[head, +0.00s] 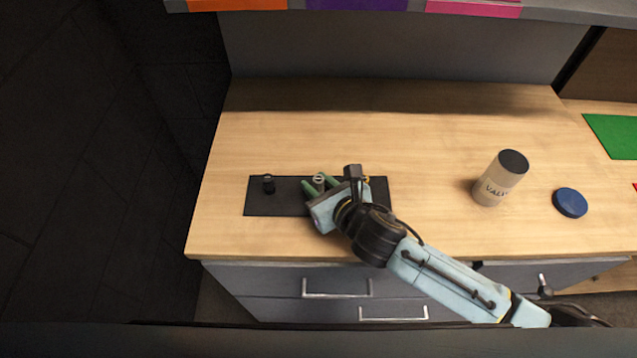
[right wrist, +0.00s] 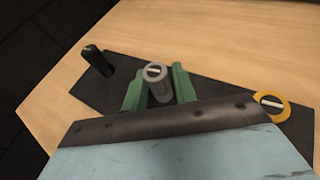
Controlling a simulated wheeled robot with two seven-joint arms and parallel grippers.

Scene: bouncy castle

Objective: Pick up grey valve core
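The grey valve core (head: 319,179) stands upright on a black mat (head: 290,202) on the wooden table. In the right wrist view the grey valve core (right wrist: 157,83) is between the two green fingers of my right gripper (right wrist: 158,90). Small gaps seem to show beside it, so the fingers look open around it. In the head view my right gripper (head: 320,186) is low over the mat. My left gripper is not in view.
A black core (head: 268,184) stands left on the mat, and a yellow ringed one (right wrist: 270,104) is to the right. A can (head: 499,180) and blue lid (head: 570,203) are farther right. The table's back is clear.

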